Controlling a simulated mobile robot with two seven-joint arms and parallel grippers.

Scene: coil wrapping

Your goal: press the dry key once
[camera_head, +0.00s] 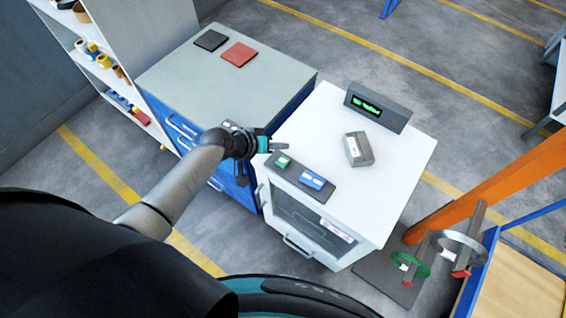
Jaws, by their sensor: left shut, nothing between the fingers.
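A dark key panel (327,192) lies on the near left edge of the white cabinet's top. It carries a green key (283,161) and a blue key (312,180); their labels are too small to read, so I cannot tell which is the dry key. My left gripper (284,147) is shut and empty, its fingertips just behind the green key in the picture. I cannot tell its height above the panel or whether it touches it. My right gripper is out of view.
The white cabinet (405,165) bears a display with green text (368,106) and a small grey box with a pale label (358,149). A blue drawer cabinet (180,75) with red and black pads stands left. An orange post (500,185) and hanging coils (462,246) stand right.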

